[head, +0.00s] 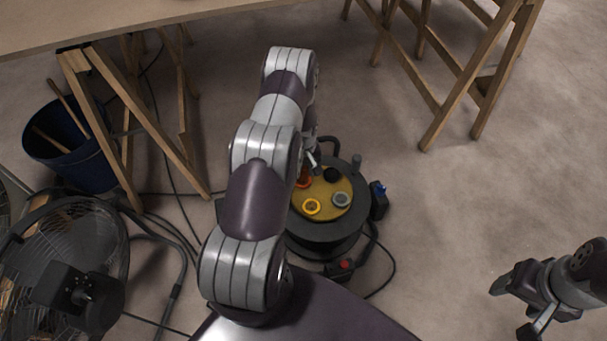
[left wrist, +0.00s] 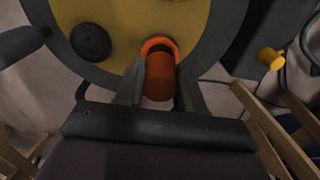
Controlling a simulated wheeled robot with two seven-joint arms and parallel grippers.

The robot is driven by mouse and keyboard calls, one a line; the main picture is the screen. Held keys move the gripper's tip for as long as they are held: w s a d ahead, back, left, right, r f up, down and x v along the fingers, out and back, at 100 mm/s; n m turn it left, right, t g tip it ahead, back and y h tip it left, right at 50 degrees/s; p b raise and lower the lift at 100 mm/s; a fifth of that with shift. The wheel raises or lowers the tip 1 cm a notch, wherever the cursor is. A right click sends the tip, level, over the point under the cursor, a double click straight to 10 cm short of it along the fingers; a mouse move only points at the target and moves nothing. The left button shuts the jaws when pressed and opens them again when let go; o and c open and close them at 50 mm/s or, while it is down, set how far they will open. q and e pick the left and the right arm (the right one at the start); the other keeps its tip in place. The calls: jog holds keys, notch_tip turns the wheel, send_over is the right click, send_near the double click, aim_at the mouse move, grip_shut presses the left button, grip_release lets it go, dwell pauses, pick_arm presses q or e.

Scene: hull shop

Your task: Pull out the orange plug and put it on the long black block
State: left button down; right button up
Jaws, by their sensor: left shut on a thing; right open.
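The orange plug (left wrist: 160,80) is between the fingers of my left gripper (left wrist: 160,88), which is shut on it. It lines up with an orange ring socket (left wrist: 157,44) on the yellow face (left wrist: 125,60) of a cable reel. I cannot tell how deep it sits. In the head view, only a little orange (head: 303,182) shows beside my left gripper (head: 312,162). A black block with a red part (head: 340,269) lies in front of the reel; I cannot tell whether it is the long black block. My right gripper (head: 515,305) is open and empty at the lower right.
The reel (head: 320,237) has a yellow ring (head: 311,207), a grey socket (head: 341,199) and a black socket (left wrist: 90,42). A blue-topped black box (head: 379,200) stands right of it. A fan (head: 70,265), bucket (head: 68,150) and trestles (head: 470,75) surround it.

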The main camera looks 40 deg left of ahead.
pick_arm(q)
jog(key=shift+r+p, duration=1.35)
jog(key=shift+r, duration=0.4)
